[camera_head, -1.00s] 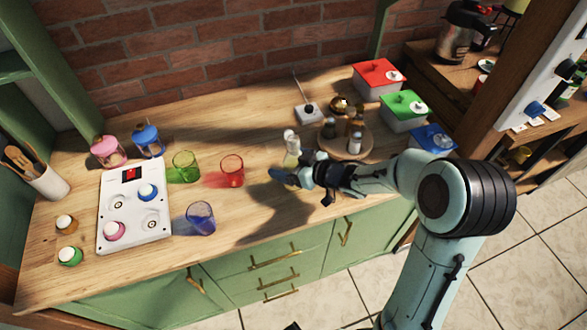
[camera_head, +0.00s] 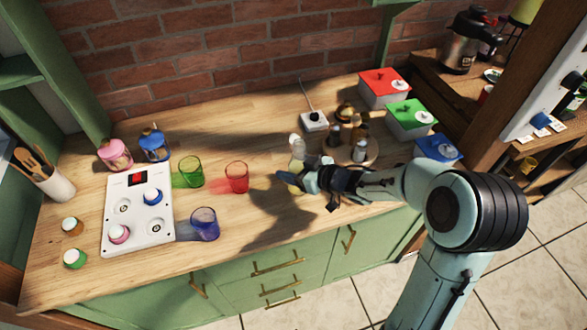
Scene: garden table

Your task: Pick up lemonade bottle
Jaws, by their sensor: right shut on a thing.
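The lemonade bottle (camera_head: 298,149) is a pale, clear bottle with a white cap, near the middle of the wooden worktop. My right gripper (camera_head: 291,180) is shut on it from the front right. The fingers and wrist hide the middle of the bottle, and a yellowish lower part shows just below the fingers. The bottle looks upright. I cannot tell whether its base touches the worktop. My left gripper is not in view.
Red (camera_head: 237,178), green (camera_head: 191,172) and blue (camera_head: 204,224) glasses stand left. Red (camera_head: 384,88), green (camera_head: 410,120) and blue (camera_head: 437,149) lidded boxes line the right end. The front middle worktop is clear.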

